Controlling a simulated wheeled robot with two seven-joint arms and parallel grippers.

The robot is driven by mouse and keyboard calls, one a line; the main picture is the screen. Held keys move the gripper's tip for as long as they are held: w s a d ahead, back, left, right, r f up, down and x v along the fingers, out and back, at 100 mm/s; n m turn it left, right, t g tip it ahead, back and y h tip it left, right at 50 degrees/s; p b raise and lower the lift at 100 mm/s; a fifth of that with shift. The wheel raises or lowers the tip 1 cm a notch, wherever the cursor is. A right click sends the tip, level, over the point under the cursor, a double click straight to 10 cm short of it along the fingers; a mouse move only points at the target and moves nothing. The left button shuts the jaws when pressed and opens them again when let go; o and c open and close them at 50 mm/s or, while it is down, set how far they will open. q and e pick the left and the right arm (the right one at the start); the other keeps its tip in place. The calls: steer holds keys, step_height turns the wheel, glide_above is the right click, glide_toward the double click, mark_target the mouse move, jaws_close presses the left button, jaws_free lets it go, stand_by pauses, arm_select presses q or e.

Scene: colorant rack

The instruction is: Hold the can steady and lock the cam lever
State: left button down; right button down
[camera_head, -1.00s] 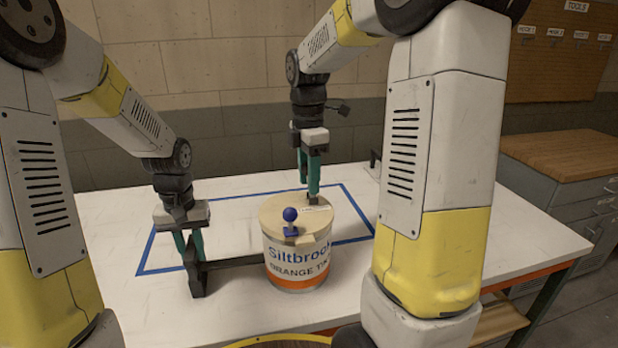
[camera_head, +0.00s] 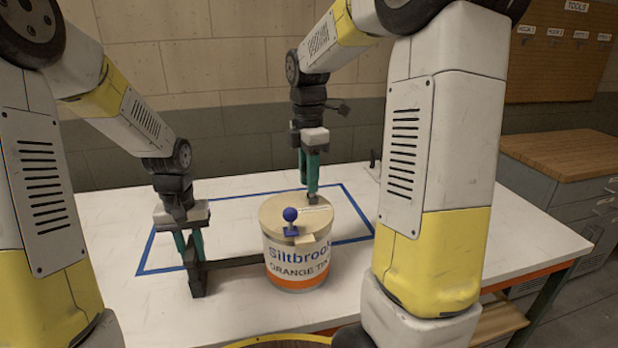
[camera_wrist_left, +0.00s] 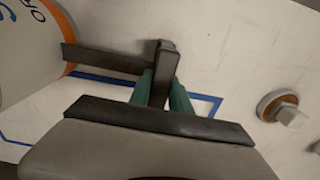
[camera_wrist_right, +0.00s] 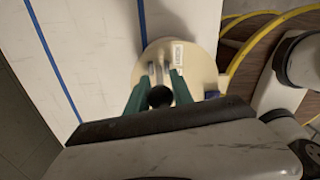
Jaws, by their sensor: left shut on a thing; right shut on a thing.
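The can (camera_head: 297,270), labelled Siltbrook, stands upright on the white table with a cream lid (camera_head: 275,212). Its side shows in the left wrist view (camera_wrist_left: 28,50). My left gripper (camera_head: 190,250) is shut on the upright end of a dark bar (camera_head: 235,264) that reaches to the can's side. My right gripper (camera_head: 312,192) points down at the lid's far right part. In the right wrist view its fingers are shut on a dark round knob (camera_wrist_right: 160,98). I cannot tell how that knob joins the lid.
A blue outline (camera_head: 150,250) marks the white table (camera_head: 110,215) around the can. A metal-and-orange round fitting (camera_wrist_left: 278,106) lies on the table in the left wrist view. A wood-topped cabinet (camera_head: 565,150) stands at the right.

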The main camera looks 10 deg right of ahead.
stand_by(0.8)
steer(key=d+y, duration=0.1)
steer(key=y, duration=0.1)
steer(key=d+y, duration=0.1)
steer(key=shift+y, duration=0.4)
arm_select(q)
steer(key=shift+a, duration=0.1)
arm_select(e)
steer(key=shift+d+f+y, duration=0.25)
steer(key=shift+d+y, duration=0.3)
steer(key=shift+y, duration=0.5)
steer(key=shift+d+f+y, duration=0.25)
steer(key=shift+d+y, duration=0.25)
steer(key=shift+y, duration=0.55)
steer(key=c, duration=1.2)
jaws_free()
